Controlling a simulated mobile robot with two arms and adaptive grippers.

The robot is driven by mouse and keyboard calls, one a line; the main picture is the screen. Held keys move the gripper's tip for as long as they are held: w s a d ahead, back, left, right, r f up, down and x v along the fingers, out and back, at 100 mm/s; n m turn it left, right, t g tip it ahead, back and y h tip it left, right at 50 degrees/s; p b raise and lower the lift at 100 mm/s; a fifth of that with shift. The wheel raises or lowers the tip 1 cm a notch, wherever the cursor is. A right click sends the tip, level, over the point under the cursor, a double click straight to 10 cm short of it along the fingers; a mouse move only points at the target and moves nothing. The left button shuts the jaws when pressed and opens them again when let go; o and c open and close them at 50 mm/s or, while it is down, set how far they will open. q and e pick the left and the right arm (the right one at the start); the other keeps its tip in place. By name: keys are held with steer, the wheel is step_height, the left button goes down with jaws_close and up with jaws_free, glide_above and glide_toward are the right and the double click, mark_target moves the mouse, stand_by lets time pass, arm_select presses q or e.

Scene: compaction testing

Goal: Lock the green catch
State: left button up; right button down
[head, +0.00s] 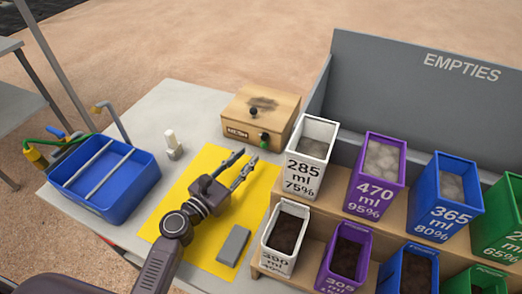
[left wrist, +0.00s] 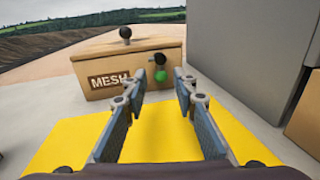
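The green catch (head: 264,140) is a small round green knob on the front of a wooden box marked MESH (head: 260,112). It also shows in the left wrist view (left wrist: 161,76), with a dark part just above it. A black knob (head: 253,112) stands on the box's lid. My left gripper (head: 243,161) is open and empty above the yellow mat, pointing at the box front, short of the catch. In the left wrist view the catch lies between its open fingertips, farther off. My right gripper is in neither view.
A blue tray (head: 137,190) with bars across it stands at the left. A white bottle (head: 172,142) and a grey block (head: 234,245) are near my left gripper. Several labelled bins stand on a wooden stepped rack (head: 342,208) at the right, before a grey EMPTIES bin (head: 400,84).

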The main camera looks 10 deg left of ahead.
mark_target(264, 140)
arm_select(q)
steer(key=shift+f+p+x, duration=0.15)
steer(key=shift+p+x, duration=0.05)
steer(key=shift+x, duration=1.75)
steer(key=shift+f+p+x, duration=0.15)
steer(key=shift+p+x, duration=0.05)
steer(key=shift+x, duration=1.75)
steer(key=shift+c, duration=0.4)
jaws_close()
